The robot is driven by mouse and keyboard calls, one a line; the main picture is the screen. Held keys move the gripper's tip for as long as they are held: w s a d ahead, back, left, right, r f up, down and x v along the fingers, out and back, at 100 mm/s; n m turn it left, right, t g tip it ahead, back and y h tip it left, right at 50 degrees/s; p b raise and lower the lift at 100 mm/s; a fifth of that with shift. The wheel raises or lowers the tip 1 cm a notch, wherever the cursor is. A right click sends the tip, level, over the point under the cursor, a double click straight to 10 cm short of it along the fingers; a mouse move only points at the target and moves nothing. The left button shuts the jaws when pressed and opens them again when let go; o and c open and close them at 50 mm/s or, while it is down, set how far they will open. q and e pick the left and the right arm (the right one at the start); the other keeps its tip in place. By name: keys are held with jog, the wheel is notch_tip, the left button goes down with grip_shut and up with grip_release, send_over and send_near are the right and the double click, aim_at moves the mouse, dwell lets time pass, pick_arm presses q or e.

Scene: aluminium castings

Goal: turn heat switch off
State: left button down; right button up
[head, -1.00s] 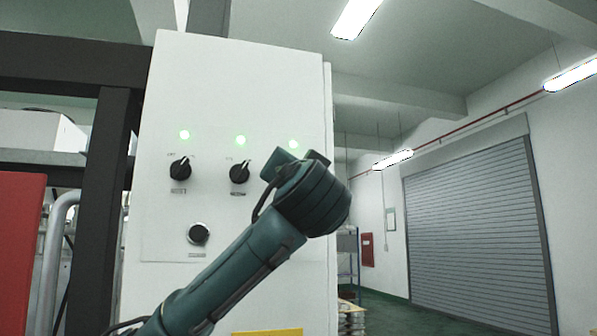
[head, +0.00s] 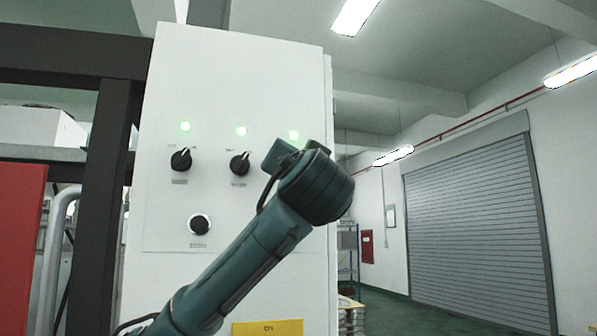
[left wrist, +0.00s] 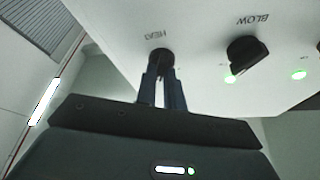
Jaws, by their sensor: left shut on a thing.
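The white control panel (head: 220,80) carries black rotary switches and three lit green lamps. The heat switch (left wrist: 160,58) is a black knob under the label HEAT in the left wrist view. My left gripper (left wrist: 161,78) is shut on it, with a finger on each side. In the head view my left gripper and wrist cover this switch, while the green lamp (head: 293,135) above it shows lit. The knob's exact angle is hidden by the fingers. My right gripper is not in view.
The blow switch (left wrist: 243,54) is beside the heat switch; it also shows in the head view (head: 240,164). Another switch (head: 181,160) is farther left and a round knob (head: 199,225) lower down. A dark frame (head: 100,200) stands left; the floor at right is open.

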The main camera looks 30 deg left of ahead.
pick_arm(q)
jog(key=n+g+y+b, duration=0.1)
jog(key=n+g, duration=0.1)
jog(key=n, duration=0.3)
jog(key=n+g+y+b, duration=0.1)
jog(key=n+g+y, duration=0.1)
jog(key=n, duration=0.4)
jog(key=n+g+y+b, duration=0.1)
jog(key=n+g+y, duration=0.1)
jog(key=n, duration=0.3)
jog(key=shift+w+d+n+b, duration=0.25)
jog(key=shift+n+b, duration=0.05)
jog(key=shift+b, duration=0.05)
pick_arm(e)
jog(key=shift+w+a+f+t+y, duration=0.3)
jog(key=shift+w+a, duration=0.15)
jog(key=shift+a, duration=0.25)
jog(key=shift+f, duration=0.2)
pick_arm(q)
jog(key=c, duration=1.5)
grip_release()
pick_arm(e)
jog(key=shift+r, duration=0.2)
